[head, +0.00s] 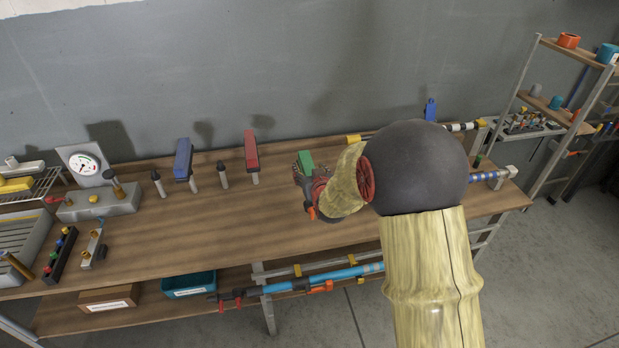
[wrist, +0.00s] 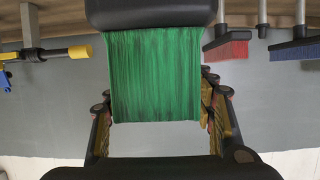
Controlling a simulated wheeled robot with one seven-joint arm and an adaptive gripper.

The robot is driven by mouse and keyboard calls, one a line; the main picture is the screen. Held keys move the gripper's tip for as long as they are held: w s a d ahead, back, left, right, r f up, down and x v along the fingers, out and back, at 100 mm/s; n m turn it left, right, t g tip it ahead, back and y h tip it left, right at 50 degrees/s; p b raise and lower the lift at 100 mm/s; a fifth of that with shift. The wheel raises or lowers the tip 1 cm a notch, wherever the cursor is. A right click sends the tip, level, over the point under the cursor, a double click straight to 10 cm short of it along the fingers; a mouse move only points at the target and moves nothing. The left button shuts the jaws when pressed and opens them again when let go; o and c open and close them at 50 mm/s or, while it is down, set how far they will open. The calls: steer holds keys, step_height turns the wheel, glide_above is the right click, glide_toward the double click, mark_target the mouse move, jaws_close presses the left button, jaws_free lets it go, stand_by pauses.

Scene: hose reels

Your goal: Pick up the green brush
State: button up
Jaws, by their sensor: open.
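The green brush (head: 305,160) stands on the wooden bench, bristles up, partly hidden behind my gripper in the head view. In the wrist view the green bristles (wrist: 152,75) fill the middle, with a dark block at the picture's top edge. My gripper (head: 312,186) is open and close in front of the brush. In the wrist view, its fingers (wrist: 156,108) show on either side of the bristles, with a narrow gap at each side. I cannot tell how far they reach around it. Nothing is held.
A red brush (head: 251,150) and a blue brush (head: 183,158) stand to the left, with dark-tipped handles nearby. A pressure gauge (head: 84,164) sits further left. A yellow-ended pipe (wrist: 50,53) lies on the brush's other side. The grey wall is behind.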

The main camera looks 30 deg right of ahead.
steer(key=shift+c, duration=0.6)
steer(key=shift+r, duration=0.1)
jaws_close()
